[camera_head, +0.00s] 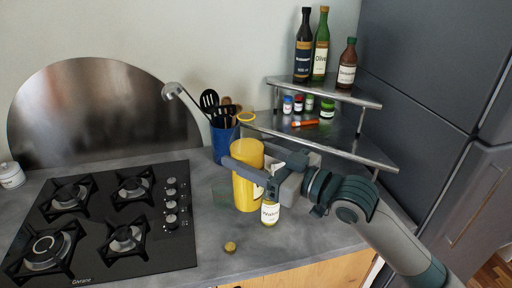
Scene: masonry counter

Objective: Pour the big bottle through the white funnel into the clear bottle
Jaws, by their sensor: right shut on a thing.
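A big yellow bottle (247,194) is near upright over the counter's front middle. My right gripper (244,166) comes in from the right and is shut on it, with a finger across its upper front. I cannot tell whether its base touches the counter. A smaller bottle with a pale label (270,212), seemingly the clear bottle, stands just to its right, its top hidden by the gripper. A small whitish patch (278,167) shows by the gripper; I cannot tell if it is the white funnel. My left gripper is out of view.
A small yellow cap (230,247) lies on the counter near the front edge. A blue utensil holder (223,143) stands behind. A black hob (104,222) is at left. A metal corner shelf (345,150) with bottles and jars is behind right.

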